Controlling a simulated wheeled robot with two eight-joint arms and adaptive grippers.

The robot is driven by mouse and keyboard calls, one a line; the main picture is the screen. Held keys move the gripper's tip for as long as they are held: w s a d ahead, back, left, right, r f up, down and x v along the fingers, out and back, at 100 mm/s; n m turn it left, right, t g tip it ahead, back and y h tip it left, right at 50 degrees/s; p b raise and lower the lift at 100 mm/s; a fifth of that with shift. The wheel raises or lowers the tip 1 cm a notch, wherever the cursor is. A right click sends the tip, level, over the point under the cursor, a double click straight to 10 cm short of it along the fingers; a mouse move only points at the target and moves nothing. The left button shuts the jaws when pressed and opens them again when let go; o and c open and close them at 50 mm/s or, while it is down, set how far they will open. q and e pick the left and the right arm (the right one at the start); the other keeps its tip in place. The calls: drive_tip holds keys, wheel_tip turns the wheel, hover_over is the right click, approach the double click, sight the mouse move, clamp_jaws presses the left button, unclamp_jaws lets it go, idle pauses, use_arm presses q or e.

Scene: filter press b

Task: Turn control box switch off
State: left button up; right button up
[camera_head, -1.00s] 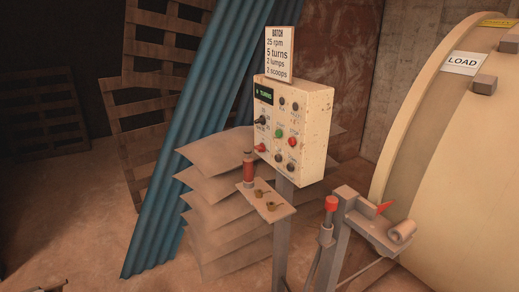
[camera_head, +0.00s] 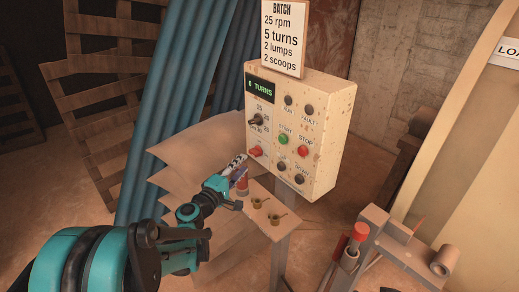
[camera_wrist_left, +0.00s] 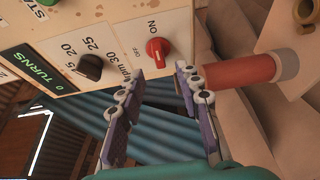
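The cream control box (camera_head: 325,120) stands on a post in the head view. Its red rotary switch (camera_head: 256,151) is at the lower left of the panel; in the left wrist view the red knob (camera_wrist_left: 158,51) shows beside the words ON and OFF. I cannot tell for sure which word it points to. My left gripper (camera_head: 239,160) is just left of and below the switch. In the left wrist view its fingers (camera_wrist_left: 161,74) are apart and empty, with the knob just beyond the fingertips, not touched. My right gripper is not in view.
A black speed knob (camera_head: 256,120) and green and red buttons are on the same panel. A red-topped lever (camera_head: 359,232) stands right.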

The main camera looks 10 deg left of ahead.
sight(252, 154)
use_arm(q)
drive_tip(key=b+x, duration=0.1)
drive_tip(key=x, duration=0.5)
drive_tip(key=shift+w+d+b, duration=0.1)
drive_tip(key=shift+d+b, duration=0.1)
drive_tip(key=shift+b, duration=0.15)
drive_tip(key=shift+w+d, duration=0.1)
drive_tip(key=shift+w, duration=0.3)
clamp_jaws()
